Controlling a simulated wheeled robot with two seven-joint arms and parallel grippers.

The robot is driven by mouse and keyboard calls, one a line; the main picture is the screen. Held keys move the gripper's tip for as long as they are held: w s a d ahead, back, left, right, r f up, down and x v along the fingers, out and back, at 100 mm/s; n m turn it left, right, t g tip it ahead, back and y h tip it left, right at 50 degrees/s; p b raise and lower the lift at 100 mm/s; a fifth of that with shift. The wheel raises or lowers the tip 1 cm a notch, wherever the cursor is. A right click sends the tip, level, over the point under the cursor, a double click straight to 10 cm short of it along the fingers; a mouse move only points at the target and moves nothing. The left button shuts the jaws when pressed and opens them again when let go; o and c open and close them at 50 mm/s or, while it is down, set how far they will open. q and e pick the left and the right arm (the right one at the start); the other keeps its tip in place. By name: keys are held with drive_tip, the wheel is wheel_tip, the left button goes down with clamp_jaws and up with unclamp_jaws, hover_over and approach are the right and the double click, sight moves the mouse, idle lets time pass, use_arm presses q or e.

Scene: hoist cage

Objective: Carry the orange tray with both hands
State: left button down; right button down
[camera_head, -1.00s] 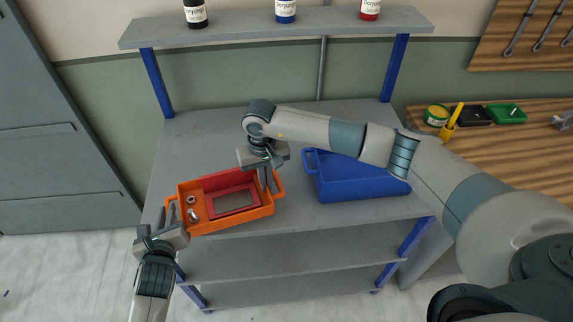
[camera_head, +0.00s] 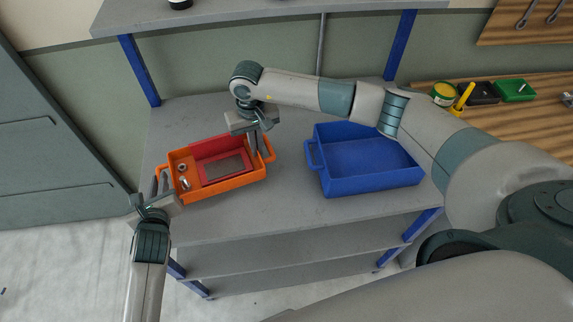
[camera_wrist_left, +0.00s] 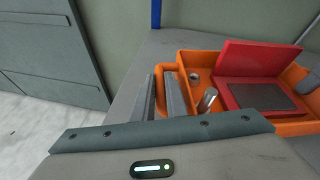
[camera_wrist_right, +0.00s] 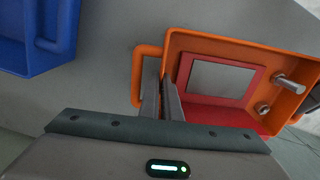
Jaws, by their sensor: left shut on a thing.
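The orange tray (camera_head: 228,184) is over the left part of the grey shelf; I cannot tell whether it touches the shelf. It holds a red frame with a grey panel (camera_head: 222,166) and small metal parts (camera_head: 184,184). My left gripper (camera_head: 157,184) is shut on the tray's left handle, between its fingers in the left wrist view (camera_wrist_left: 161,92). My right gripper (camera_head: 259,142) has its fingers at the right handle. In the right wrist view the handle bar (camera_wrist_right: 137,75) shows left of the fingers, and their grip is unclear.
A blue tray (camera_head: 365,165) stands on the shelf to the right, partly under my right arm in the picture. Bare shelf top lies in front of the orange tray. A wooden bench (camera_head: 510,128) with a can and small bins is at far right.

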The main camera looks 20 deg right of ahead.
use_arm(q)
drive_tip(key=shift+r, duration=0.2)
use_arm(e)
drive_tip(key=shift+r, duration=0.15)
